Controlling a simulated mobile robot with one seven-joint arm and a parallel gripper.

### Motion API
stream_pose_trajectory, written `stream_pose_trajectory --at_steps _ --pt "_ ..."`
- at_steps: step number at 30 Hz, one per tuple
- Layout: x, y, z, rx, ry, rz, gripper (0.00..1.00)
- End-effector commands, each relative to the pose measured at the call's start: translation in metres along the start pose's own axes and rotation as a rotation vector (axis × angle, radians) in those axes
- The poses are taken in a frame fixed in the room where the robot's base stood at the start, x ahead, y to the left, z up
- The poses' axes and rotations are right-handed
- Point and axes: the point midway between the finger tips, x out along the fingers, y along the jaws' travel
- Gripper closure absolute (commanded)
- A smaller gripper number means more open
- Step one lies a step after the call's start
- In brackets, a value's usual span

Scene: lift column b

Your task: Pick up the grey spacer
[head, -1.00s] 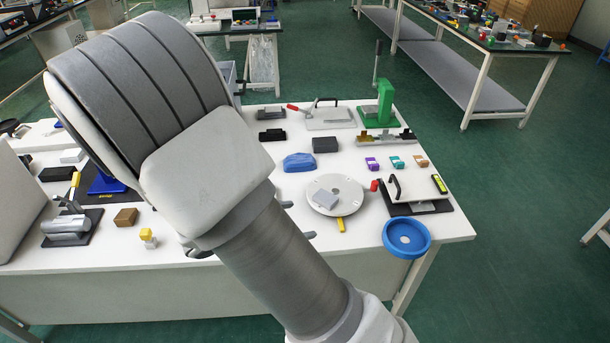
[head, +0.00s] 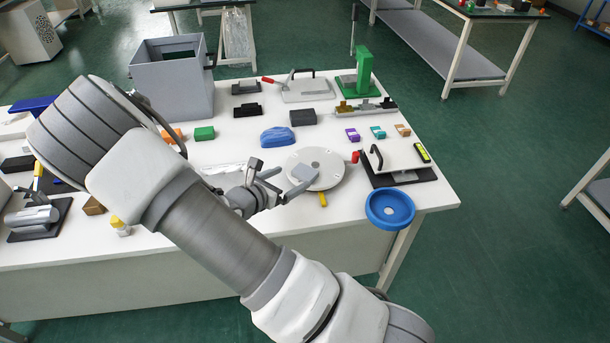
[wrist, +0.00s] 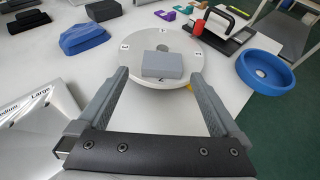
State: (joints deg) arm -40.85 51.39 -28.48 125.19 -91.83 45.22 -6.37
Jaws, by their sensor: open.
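The grey spacer (wrist: 162,66) is a small grey block lying on a round white disc (wrist: 150,80) with marks along its rim. In the head view the spacer (head: 304,173) sits on the left part of the disc (head: 328,172), just beyond my gripper. My gripper (head: 295,181) is open and empty. In the wrist view the fingers of my gripper (wrist: 158,80) point toward the disc, one on each side of the spacer's line, with the spacer ahead of the gap. I cannot tell exactly how high the fingers are above the table.
A blue ring-shaped dish (head: 390,208) is at the right front edge. A blue lump (head: 278,137) and a dark block (head: 303,117) lie behind. A grey bin (head: 172,85) stands at back left.

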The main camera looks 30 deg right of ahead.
Motion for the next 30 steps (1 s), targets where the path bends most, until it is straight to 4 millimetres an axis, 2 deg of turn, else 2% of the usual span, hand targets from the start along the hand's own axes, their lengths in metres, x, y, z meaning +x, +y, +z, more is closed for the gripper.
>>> stream_pose_trajectory --at_steps 5,15,24,30 --pt "0.011 0.000 -0.001 -0.001 0.001 0.000 0.00" --pt "0.056 -0.004 0.000 0.000 0.000 0.000 0.00" --pt "0.060 -0.004 0.001 0.001 0.001 0.001 0.00" --pt "0.060 -0.004 0.001 0.001 0.001 0.001 0.36"
